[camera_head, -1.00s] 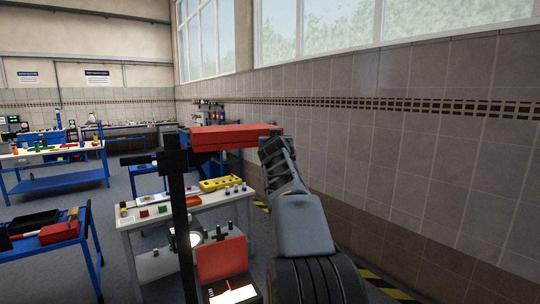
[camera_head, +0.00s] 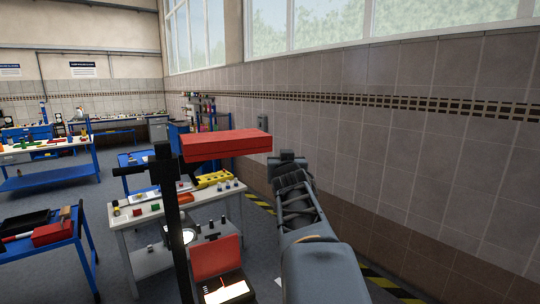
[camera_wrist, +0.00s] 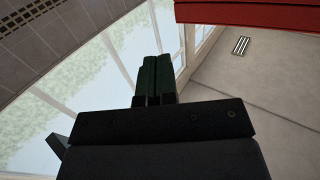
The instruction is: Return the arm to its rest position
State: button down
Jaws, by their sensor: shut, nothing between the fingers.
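My gripper (camera_head: 287,155) is at the upper end of my grey arm, just right of a red block (camera_head: 225,145), with a small gap between them in the head view. In the wrist view my gripper's two dark fingers (camera_wrist: 153,78) lie together, with nothing between them. They point up toward the windows and ceiling. The red block (camera_wrist: 250,12) also shows along the top right of the wrist view, apart from the fingers. In the head view my forearm runs down from the gripper to the bottom edge.
A black post (camera_head: 170,220) stands left of my arm. A white workbench (camera_head: 125,222) with small coloured parts is behind it. A red panel (camera_head: 216,257) is low beside my arm. The tiled wall (camera_head: 440,170) runs along the right, with open space before it.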

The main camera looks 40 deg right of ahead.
jog(key=shift+s, duration=0.1)
jog(key=s+a+f+g+y, duration=0.2)
jog(key=a+f+g, duration=0.1)
jog(key=f, duration=0.5)
jog(key=s+a+f+g+y, duration=0.2)
jog(key=a+f+g+y, duration=0.1)
jog(key=f, duration=0.4)
jog(key=s+a+f+n+g+y, duration=0.1)
jog(key=s+a+f+n+y, duration=0.1)
jog(key=a, duration=0.6)
jog(key=s+a+f+n+g+y, duration=0.1)
jog(key=s+a+f+n+y, duration=0.1)
jog(key=a+f, duration=0.3)
jog(key=s+a+f+n+g+y, duration=0.1)
jog(key=s+a+f+n+y, duration=0.1)
jog(key=a, duration=0.9)
jog(key=shift+s+a+f+n, duration=0.2)
jog(key=shift+s+f+n, duration=0.55)
jog(key=shift+s+n, duration=0.15)
